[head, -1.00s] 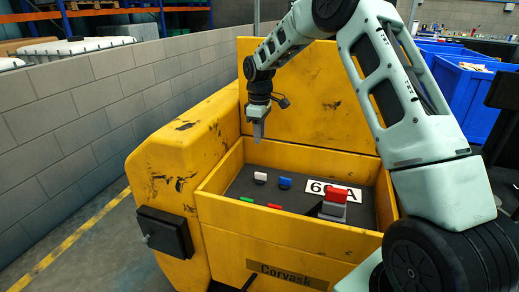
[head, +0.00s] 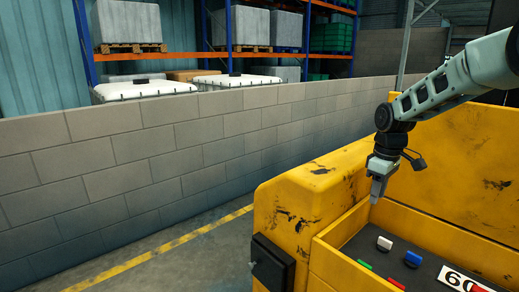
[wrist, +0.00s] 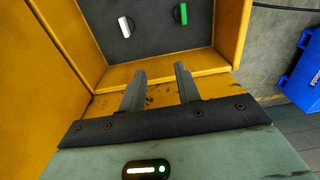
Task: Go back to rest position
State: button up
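My gripper (head: 376,198) hangs pointing down above the left rear part of the yellow bin (head: 345,275), above the items. In the wrist view my gripper (wrist: 160,80) has its two fingers apart with nothing between them. On the bin's dark floor lie a white piece (head: 384,243), a blue piece (head: 412,258), a green piece (head: 364,265) and a red piece (head: 396,283). The wrist view shows a white piece (wrist: 125,26) and a green piece (wrist: 181,14) beyond the fingertips.
A white number card (head: 460,280) is cut off at the lower right. A grey block wall (head: 150,150) runs along the left and back, with shelving and pallets behind it. A blue crate (wrist: 303,75) stands at the right in the wrist view. The floor between wall and bin is clear.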

jog(key=s+a+r, duration=0.3)
jog(key=s+a, duration=1.3)
jog(key=a, duration=0.2)
jog(key=s+a, duration=0.1)
jog(key=s, duration=0.9)
jog(key=s+a+f, duration=0.1)
jog(key=s+a, duration=0.1)
jog(key=s, duration=0.9)
jog(key=shift+s+f, duration=0.2)
jog(key=shift+f, duration=0.05)
